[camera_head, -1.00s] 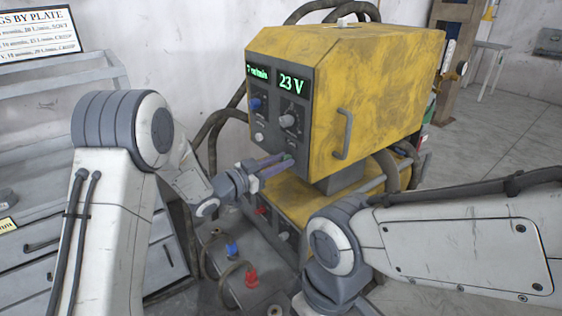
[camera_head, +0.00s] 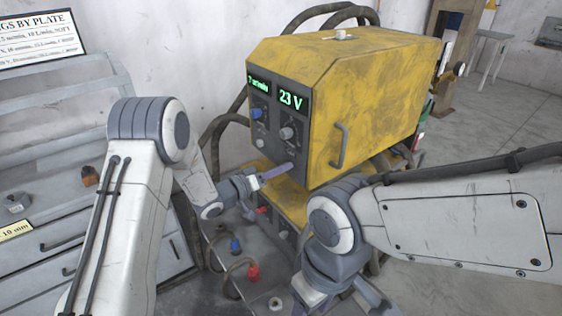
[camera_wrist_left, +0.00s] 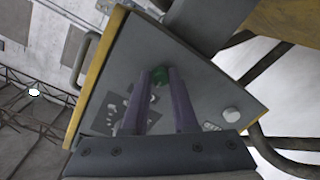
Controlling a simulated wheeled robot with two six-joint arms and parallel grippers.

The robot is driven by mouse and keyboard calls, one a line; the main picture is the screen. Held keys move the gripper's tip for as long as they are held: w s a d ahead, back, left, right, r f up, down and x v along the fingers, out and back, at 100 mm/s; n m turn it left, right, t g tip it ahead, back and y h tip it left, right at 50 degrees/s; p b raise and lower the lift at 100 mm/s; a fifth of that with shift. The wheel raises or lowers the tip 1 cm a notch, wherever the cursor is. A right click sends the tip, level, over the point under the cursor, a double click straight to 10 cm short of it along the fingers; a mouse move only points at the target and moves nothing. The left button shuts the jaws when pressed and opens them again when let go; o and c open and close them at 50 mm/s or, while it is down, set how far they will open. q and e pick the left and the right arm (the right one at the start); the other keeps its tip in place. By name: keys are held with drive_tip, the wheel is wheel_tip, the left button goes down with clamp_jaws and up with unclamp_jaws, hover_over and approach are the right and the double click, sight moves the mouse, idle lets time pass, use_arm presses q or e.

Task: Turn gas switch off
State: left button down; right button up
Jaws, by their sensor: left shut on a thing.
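The yellow welding machine (camera_head: 375,80) stands in the middle of the head view. Its grey front panel (camera_head: 271,145) has a lit "23 V" display, a blue knob (camera_head: 257,114) and a pale knob (camera_head: 287,133). My left gripper (camera_head: 290,166) is at the panel's lower right. In the left wrist view its two purple fingers (camera_wrist_left: 159,78) close on a small green knob (camera_wrist_left: 158,76) on the panel, which I take for the gas switch. The green knob is hidden in the head view. Part of my right gripper (camera_head: 368,292) shows at the bottom, its fingertips unclear.
Below the machine, a grey unit has a blue connector (camera_head: 235,246) and a red connector (camera_head: 253,272) with cables. A grey drawer cabinet (camera_head: 60,205) stands left, with small metal pieces on top. Open floor lies to the right.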

use_arm(q)
drive_tip(key=shift+w+a+n+g+p, duration=0.1)
drive_tip(key=shift+n+g+p, duration=0.1)
drive_tip(key=shift+n+p, duration=1.55)
drive_tip(key=shift+a+n+g+p, duration=0.1)
drive_tip(key=shift+n+g+p, duration=0.1)
drive_tip(key=shift+n+p, duration=1.55)
drive_tip(key=shift+n+b, duration=0.5)
drive_tip(key=shift+n, duration=0.1)
drive_tip(key=c, duration=0.7)
unclamp_jaws()
drive_tip(key=shift+d, duration=0.1)
drive_tip(key=b+v, duration=0.1)
drive_tip(key=v, duration=0.9)
drive_tip(key=shift+a+f+b, duration=0.1)
drive_tip(key=shift+a+b, duration=0.15)
drive_tip(key=shift+b, duration=0.15)
